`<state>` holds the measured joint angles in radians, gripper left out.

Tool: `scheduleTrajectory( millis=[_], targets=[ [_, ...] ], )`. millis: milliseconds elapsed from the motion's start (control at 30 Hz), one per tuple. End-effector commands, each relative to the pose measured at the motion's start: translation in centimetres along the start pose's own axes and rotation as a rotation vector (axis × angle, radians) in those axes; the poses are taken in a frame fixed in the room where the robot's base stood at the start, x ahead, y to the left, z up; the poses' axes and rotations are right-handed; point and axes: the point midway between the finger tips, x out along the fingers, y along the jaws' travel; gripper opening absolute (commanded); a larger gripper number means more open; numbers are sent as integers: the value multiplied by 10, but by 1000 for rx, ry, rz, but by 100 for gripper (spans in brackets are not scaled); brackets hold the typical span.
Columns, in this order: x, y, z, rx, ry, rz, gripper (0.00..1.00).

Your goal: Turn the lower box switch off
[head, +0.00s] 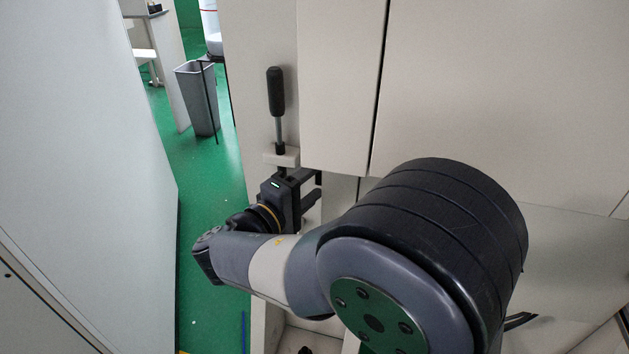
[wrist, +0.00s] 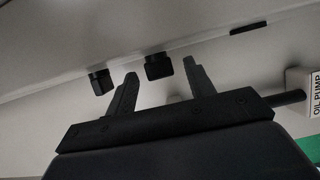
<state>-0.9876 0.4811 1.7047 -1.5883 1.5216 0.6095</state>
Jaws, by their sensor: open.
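My gripper (head: 312,186) is open beside the lower part of the pale cabinet in the head view. In the wrist view both fingers of my gripper (wrist: 160,72) point up and stand apart. A black block-shaped knob (wrist: 158,66) appears between the fingertips there, and I see no finger closed on it. A second black knob (wrist: 100,82) appears just left of the left finger. Both knobs are on or near a pale panel. I cannot tell which of them is the lower box switch. The head view does not show these knobs clearly, as my arm covers that area.
A lever with a black handle (head: 275,92) stands upright above my gripper. A white box labelled OIL PUMP (wrist: 305,92) with a dark rod is at the right in the wrist view. A grey bin (head: 198,98) stands farther back. Green floor (head: 212,215) is open at left.

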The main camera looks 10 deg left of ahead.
Motion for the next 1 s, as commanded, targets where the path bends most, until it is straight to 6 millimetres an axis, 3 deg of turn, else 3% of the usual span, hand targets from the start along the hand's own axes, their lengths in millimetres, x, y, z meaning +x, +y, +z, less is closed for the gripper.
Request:
scheduleTrajectory(
  millis=[300, 500, 1000],
  targets=[
    [-61, 0, -1, 0, 7, 0, 51],
    [-89, 0, 0, 0, 4, 0, 51],
    [-96, 0, 0, 0, 1, 0, 51]
  ],
)
